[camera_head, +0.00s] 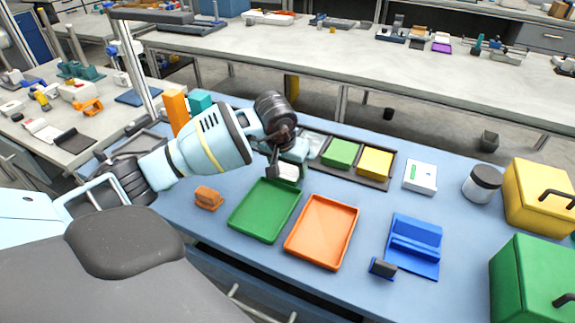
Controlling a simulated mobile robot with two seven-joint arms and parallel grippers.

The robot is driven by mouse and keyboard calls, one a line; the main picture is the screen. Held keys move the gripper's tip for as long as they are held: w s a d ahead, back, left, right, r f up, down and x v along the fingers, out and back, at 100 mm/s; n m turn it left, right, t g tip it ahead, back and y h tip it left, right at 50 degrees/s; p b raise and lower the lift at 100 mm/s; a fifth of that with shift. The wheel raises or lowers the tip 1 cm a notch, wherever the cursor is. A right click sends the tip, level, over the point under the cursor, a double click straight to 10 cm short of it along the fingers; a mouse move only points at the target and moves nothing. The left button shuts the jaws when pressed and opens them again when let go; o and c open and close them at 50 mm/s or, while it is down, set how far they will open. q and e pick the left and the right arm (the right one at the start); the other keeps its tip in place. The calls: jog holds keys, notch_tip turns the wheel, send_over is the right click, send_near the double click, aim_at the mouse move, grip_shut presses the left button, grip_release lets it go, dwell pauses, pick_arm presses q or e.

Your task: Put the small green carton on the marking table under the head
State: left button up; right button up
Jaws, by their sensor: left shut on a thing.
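My left gripper (281,167) reaches in from the left, pointing down behind the green tray. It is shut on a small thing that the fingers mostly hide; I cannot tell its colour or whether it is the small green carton. A small pale device (297,149), grey-green above and whitish below, stands close around the fingertips. I cannot make out a marking table or head on it. A green block-like carton (340,153) lies in a dark divided tray (386,184), right of the gripper, with a yellow one (375,162) beside it. My right gripper is not in view.
A green tray (265,212) and an orange tray (321,232) lie empty in front. An orange block (208,197), a blue fixture (414,245), a white box (420,177), a dark-lidded jar (482,184) and yellow (535,195) and green (530,280) boxes stand around.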

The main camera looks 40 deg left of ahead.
aim_at(282, 182)
pick_arm(q)
jog(key=shift+f, duration=0.15)
jog(key=o, duration=1)
jog(key=shift+r, duration=0.35)
jog(key=v, duration=1.1)
jog(key=shift+s+r, duration=0.25)
jog(key=shift+r, duration=0.05)
